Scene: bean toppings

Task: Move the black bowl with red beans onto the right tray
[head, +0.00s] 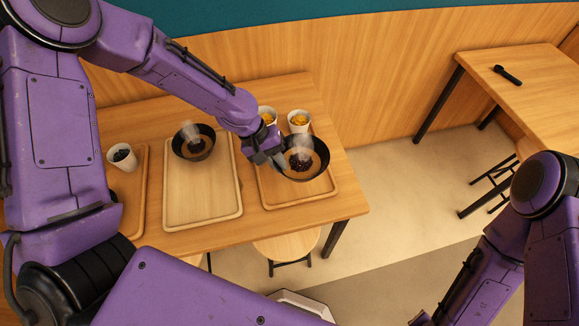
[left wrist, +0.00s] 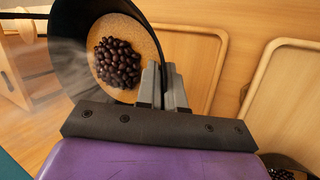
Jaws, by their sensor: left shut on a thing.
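The black bowl with dark red beans (head: 317,167) is at the back of the right tray (head: 290,203) in the head view. My left gripper (head: 279,159) is shut on the left side of its rim. In the left wrist view, the fingers (left wrist: 164,88) pinch the wall of the bowl (left wrist: 75,68), with the bean heap (left wrist: 117,63) inside. I cannot tell whether the bowl touches the tray or hangs just above it. A second black bowl (head: 207,153) with dark contents sits on the middle tray (head: 200,208).
Two white cups with yellow contents (head: 298,121) stand behind the held bowl, one partly hidden by my arm. A white cup with dark beans (head: 122,158) stands at the left tray (head: 133,215). A stool (head: 287,246) is in front; another table (head: 520,95) is far right.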

